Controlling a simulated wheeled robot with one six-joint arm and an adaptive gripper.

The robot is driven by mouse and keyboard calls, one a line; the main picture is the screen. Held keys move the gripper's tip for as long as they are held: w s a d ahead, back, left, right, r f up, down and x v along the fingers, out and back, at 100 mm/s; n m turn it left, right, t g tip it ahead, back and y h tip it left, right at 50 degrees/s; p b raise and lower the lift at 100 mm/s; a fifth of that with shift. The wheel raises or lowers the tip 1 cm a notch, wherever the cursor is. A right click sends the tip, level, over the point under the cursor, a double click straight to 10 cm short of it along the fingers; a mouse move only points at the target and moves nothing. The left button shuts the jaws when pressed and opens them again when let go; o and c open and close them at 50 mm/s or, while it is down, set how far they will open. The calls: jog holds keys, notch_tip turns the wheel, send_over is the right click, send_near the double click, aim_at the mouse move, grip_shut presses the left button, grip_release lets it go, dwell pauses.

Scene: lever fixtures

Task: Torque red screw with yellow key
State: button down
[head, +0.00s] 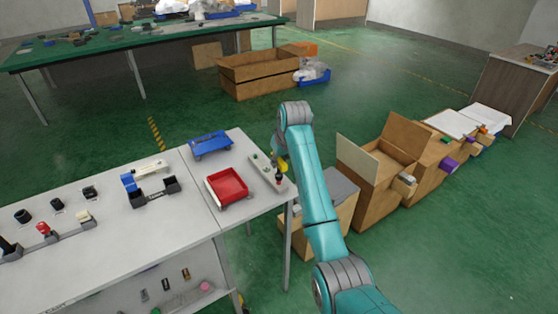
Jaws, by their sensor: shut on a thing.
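A narrow grey fixture plate (261,170) lies at the right end of the white table, with several small upright pieces on it. A small dark and red piece, seemingly the red screw (279,181), stands near its front end. The yellow key (281,163) shows as a small yellow patch just above that piece. My gripper (278,152) is mostly hidden beside my teal arm link and appears shut on the yellow key. Whether the key touches the screw is too small to tell.
A red tray (228,199) and a blue tray (210,155) sit left of the plate. A blue-handled lever fixture (150,184) and a row of knobs (57,204) stand farther left. Open cardboard boxes (364,204) stand on the floor right of my arm.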

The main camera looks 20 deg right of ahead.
jog(key=shift+f, duration=1.15)
jog(key=m+h, duration=0.2)
jog(key=m, duration=0.3)
jog(key=m+h, duration=0.1)
jog(key=m, duration=0.1)
jog(key=m+g, duration=0.1)
jog(key=m, duration=0.2)
jog(key=shift+h, duration=0.4)
jog(key=m+g, duration=0.1)
jog(key=m, duration=0.2)
jog(key=m+g+h, duration=0.1)
jog(key=m, duration=0.2)
jog(key=shift+w+m, duration=0.1)
jog(key=shift+m, duration=0.3)
jog(key=m+g, duration=0.1)
jog(key=m, duration=0.2)
jog(key=m+g, duration=0.1)
jog(key=m, duration=0.2)
jog(key=shift+g, duration=0.4)
jog(key=shift+r, duration=0.15)
jog(key=shift+r, duration=0.65)
